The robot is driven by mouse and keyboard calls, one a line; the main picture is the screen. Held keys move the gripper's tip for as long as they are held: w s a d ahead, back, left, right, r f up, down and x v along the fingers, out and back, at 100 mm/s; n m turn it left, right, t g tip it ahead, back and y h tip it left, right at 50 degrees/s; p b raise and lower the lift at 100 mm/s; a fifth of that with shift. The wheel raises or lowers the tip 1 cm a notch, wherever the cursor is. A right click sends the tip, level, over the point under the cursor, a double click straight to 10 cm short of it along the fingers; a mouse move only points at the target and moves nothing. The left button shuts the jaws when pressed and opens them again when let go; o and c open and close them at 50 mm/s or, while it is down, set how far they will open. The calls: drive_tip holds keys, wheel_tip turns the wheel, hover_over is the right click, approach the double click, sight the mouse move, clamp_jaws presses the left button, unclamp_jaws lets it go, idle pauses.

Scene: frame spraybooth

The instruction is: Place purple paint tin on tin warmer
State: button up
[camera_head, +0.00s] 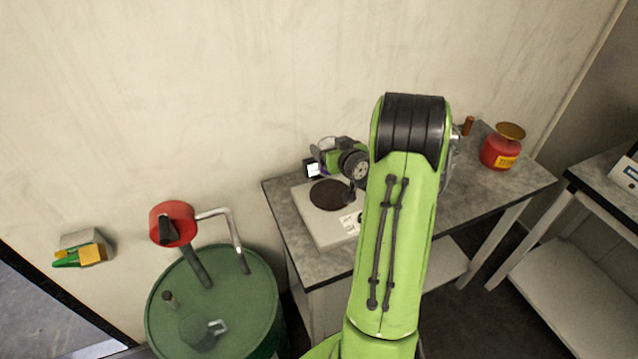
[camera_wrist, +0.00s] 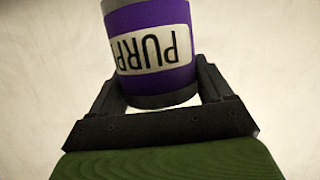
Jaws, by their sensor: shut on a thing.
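The purple paint tin (camera_wrist: 153,50) fills the top middle of the wrist view, with a white label whose dark letters appear upside down. My gripper (camera_wrist: 158,92) is shut on it, with one black finger on each side. The tin warmer (camera_head: 327,226) is a white, flat unit with a dark round plate (camera_head: 327,195), on the grey bench in the head view. The plate shows bare from this side. My wrist is behind and above the warmer, near the wall. I cannot clearly make out the tin in the head view; my arm hides part of the bench.
The grey bench (camera_head: 480,205) holds a red can (camera_head: 500,150) with a yellow top at its right end and a small brown item (camera_head: 468,125). A green drum (camera_head: 215,310) with a red-topped pump (camera_head: 172,224) stands left. Another table (camera_head: 605,190) is at the right.

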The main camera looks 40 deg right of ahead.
wheel_tip(320, 180, down, 10)
drive_tip(key=shift+r+b, duration=0.2)
drive_tip(key=shift+b, duration=0.45)
drive_tip(key=shift+f, duration=0.1)
drive_tip(key=o, duration=1.3)
drive_tip(key=shift+c, duration=0.2)
